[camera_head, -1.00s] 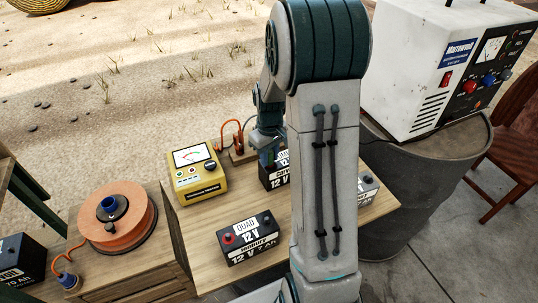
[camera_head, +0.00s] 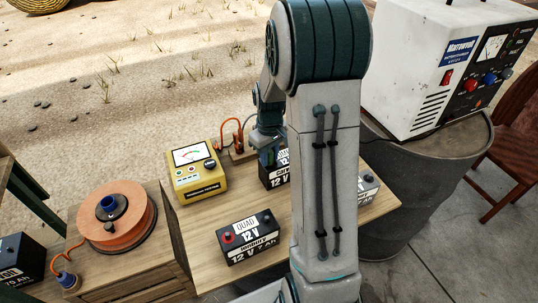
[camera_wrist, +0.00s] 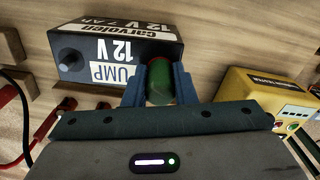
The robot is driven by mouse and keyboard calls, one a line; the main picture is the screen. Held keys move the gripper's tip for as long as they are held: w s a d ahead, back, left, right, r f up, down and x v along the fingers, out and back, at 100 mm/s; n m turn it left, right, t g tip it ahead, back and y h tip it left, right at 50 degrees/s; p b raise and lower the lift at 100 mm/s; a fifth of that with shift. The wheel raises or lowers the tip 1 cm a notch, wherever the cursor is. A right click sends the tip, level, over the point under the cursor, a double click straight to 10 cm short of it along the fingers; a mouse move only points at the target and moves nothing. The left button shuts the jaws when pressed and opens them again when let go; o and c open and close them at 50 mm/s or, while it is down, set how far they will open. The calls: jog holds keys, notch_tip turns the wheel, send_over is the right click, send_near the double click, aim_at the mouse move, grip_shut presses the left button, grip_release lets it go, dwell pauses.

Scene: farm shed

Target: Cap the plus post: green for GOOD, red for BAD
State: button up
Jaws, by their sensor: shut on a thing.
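My gripper (camera_wrist: 160,88) is shut on a green cap (camera_wrist: 160,80). The fingers hold it at the plus-post end of a black battery (camera_wrist: 115,50) marked Carvolen 12 V; the post is hidden, so I cannot tell if the cap touches it. A dark post shows at the battery's other end. In the head view this battery (camera_head: 270,176) is mostly behind my arm. A second black battery (camera_head: 248,240), marked Quad 12 V, has a red top on its left post and a dark right post. The yellow tester (camera_head: 198,181) stands left of the gripper; its dial is too small to read.
An orange cable reel (camera_head: 135,228) sits on a crate at left. A white charger (camera_head: 430,75) stands on a barrel (camera_head: 400,165) at right.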

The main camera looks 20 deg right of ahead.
jog(key=o, duration=1)
jog(key=shift+o, duration=0.2)
jog(key=shift+r, duration=0.1)
jog(key=shift+r+p, duration=3.15)
jog(key=shift+r, duration=1.3)
jog(key=shift+a, duration=0.1)
